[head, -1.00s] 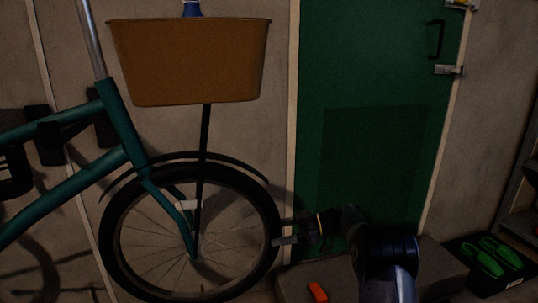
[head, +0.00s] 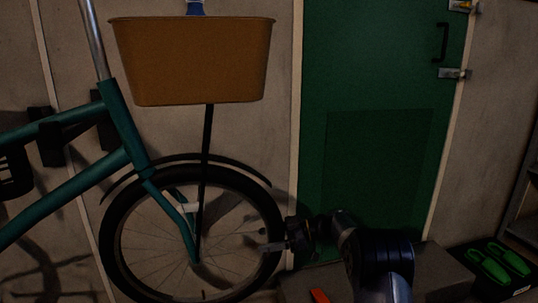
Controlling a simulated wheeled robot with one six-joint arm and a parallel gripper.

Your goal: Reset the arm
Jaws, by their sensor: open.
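My gripper (head: 272,247) shows at the lower middle of the head view, at the end of my dark arm. It points left, in front of the right side of the bicycle's front wheel (head: 122,232). I see nothing held in it. The fingers are small and dark, so their detail is hard to make out. I cannot tell how far the fingertips are from the wheel.
A teal bicycle (head: 70,201) with a brown basket (head: 190,62) stands at the left. A green door (head: 375,70) is behind my arm. Green shoes (head: 490,265) sit on a dark tray at the right.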

